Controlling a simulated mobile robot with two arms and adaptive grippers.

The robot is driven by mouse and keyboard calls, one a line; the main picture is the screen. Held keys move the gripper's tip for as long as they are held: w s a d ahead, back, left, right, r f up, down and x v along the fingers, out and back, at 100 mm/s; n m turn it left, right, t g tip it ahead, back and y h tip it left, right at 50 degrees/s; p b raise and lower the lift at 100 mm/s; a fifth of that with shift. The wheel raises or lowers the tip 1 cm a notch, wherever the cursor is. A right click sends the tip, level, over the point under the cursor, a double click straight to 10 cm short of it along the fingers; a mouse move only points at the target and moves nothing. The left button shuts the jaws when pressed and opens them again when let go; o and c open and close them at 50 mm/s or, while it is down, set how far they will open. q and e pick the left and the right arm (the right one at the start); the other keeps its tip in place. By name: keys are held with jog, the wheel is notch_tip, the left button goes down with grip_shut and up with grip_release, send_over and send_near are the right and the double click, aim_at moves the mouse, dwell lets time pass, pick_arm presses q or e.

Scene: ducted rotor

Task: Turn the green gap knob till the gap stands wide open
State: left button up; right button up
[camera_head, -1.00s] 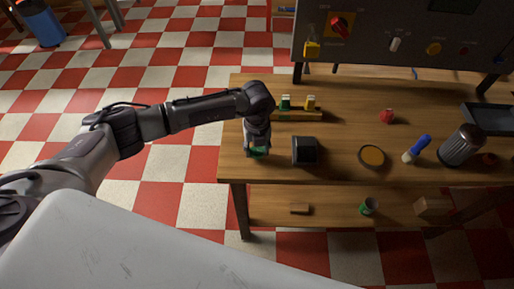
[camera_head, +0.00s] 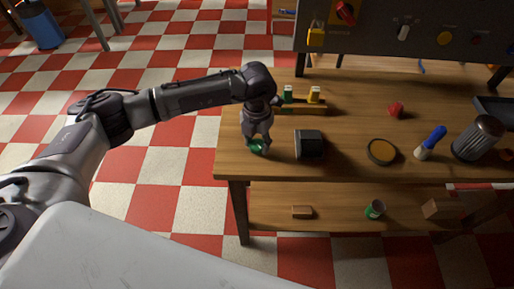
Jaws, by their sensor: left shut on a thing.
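The green gap knob (camera_head: 259,148) is low on the wooden bench near its left front corner, partly hidden by my gripper. My left gripper (camera_head: 257,142) points down over it and is shut on it. A dark box-shaped unit (camera_head: 309,145) stands just right of the knob, apart from the gripper. How wide the gap stands cannot be told at this size. My right gripper is not in view.
A round dish (camera_head: 382,151), blue-handled tool (camera_head: 431,142), red object (camera_head: 396,109) and ribbed canister (camera_head: 477,138) are to the right. A control panel (camera_head: 400,30) rises at the back.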

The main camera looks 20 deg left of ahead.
aim_at(257, 144)
pick_arm(q)
jog(key=m+b, duration=0.3)
jog(key=shift+w+f, duration=0.1)
jog(key=shift+m+b, duration=0.75)
jog(key=shift+m, duration=0.25)
jog(key=shift+r, duration=0.2)
jog(key=o, duration=1.1)
jog(key=shift+o, duration=0.2)
notch_tip(257, 144, up, 12)
jog(key=shift+f, duration=0.1)
